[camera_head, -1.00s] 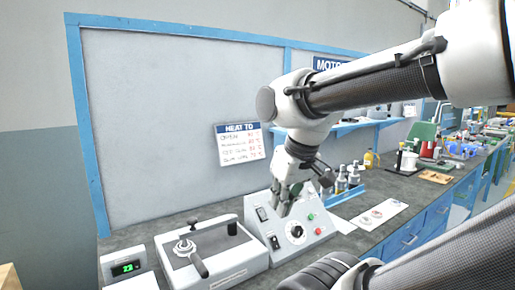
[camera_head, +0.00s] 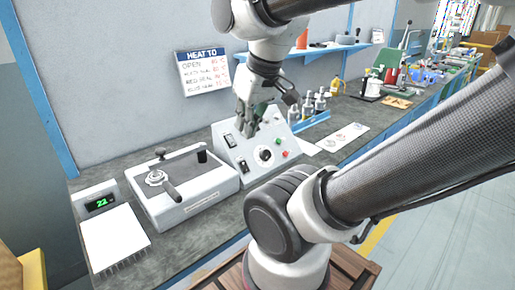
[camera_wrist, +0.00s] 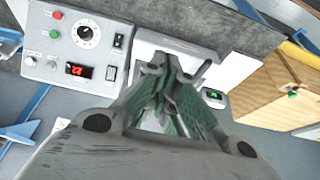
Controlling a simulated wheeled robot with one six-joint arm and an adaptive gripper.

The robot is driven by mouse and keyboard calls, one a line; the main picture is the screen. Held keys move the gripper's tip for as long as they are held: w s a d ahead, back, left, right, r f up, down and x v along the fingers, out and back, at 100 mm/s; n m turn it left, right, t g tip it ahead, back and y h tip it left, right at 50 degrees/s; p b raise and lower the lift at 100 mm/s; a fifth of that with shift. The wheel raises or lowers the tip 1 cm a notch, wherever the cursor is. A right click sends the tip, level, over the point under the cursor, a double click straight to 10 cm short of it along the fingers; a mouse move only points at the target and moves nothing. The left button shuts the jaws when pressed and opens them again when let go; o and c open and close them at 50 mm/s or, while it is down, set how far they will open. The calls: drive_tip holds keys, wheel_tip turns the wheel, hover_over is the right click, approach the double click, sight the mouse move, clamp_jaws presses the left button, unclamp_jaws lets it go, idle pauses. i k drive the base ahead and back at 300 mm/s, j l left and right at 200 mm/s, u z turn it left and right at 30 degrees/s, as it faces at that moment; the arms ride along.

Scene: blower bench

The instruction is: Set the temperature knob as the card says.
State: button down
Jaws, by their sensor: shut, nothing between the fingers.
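The card (camera_head: 203,72) on the wall is headed "HEAT TO" and lists several lines with red temperatures, the first "OPEN"; the figures are blurred. My gripper (camera_head: 246,131) is shut and empty, pointing down at the box, up and left of the knob. Its fingers (camera_wrist: 165,70) show in the wrist view, apart from the knob.
The panel also has black rocker switches (camera_head: 229,140), green and red buttons and a red-lit display (camera_wrist: 78,70). A machine with a lever (camera_head: 190,185) stands left, then a box with a green display (camera_head: 100,203). Bottles (camera_head: 308,105) stand behind right. White sheets lie right.

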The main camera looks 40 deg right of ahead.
sight(265, 154)
drive_tip(key=j+z, duration=0.15)
drive_tip(key=z, duration=0.3)
drive_tip(key=k+j+z, duration=0.1)
drive_tip(key=z, duration=0.3)
drive_tip(key=j+z, duration=0.1)
drive_tip(key=z, duration=0.35)
drive_tip(key=k+z, duration=0.15)
drive_tip(key=z, duration=0.3)
